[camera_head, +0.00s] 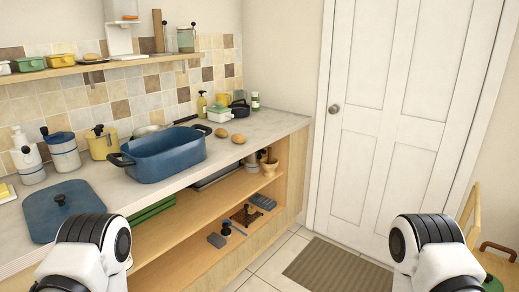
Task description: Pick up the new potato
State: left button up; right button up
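Two small brown, roundish things that look like potatoes lie on the counter to the right of the blue pot: one potato (221,133) is nearer the pot, and the other potato (238,139) is a little to its right, near the counter's front edge. They lie close together. I cannot tell which is the new potato. A similar small brown item (91,57) is on the wall shelf. White and black parts of both my arms show at the bottom left and bottom right. Neither gripper is in view.
The blue pot (168,154) stands on the counter (112,184), with a blue lid (62,207) at left. Behind the potatoes are a white-green container (220,114), a dark pan (240,108) and bottles. Open shelves lie below. A mat (335,270) lies before the door (400,120).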

aim_at(238, 138)
jog(key=i+l+u, duration=0.2)
jog(key=i, duration=0.15)
jog(key=i+l, duration=0.3)
jog(key=i+l+u, duration=0.15)
jog(key=i+l, duration=0.15)
jog(key=l, duration=0.15)
jog(key=i+l, duration=0.25)
jog(key=l, duration=0.15)
jog(key=j+u, duration=0.05)
